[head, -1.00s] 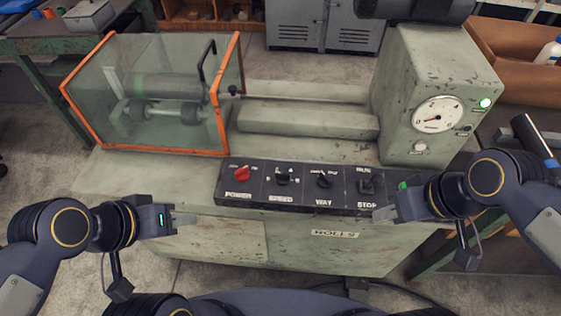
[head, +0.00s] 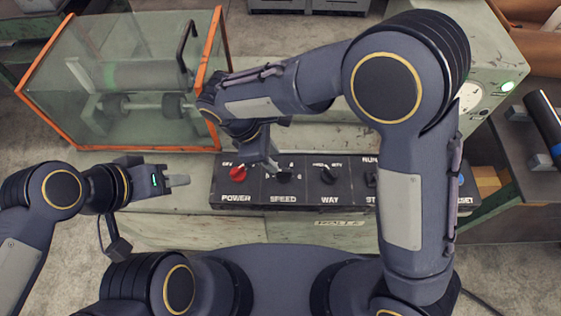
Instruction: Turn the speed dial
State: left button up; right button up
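The speed dial (head: 284,176) is a black knob above the SPEED label on the black control panel (head: 256,195). My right gripper (head: 274,165) points down at the dial from above, with its fingertips at or just beside the knob. Its fingers partly cover the dial, and I cannot tell whether they touch it or how far apart they are. My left gripper (head: 184,180) is left of the panel, above the machine's front ledge, holding nothing. Its fingers look close together, but the gap is not clear.
The red POWER knob (head: 238,173) is left of the dial and the black WAY knob (head: 328,175) is right of it. A glass guard with an orange frame (head: 222,85) stands behind on the left. My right arm hides much of the machine's right side.

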aim_at(284, 170)
jog(key=x, duration=0.6)
jog(key=shift+c, duration=0.4)
grip_shut()
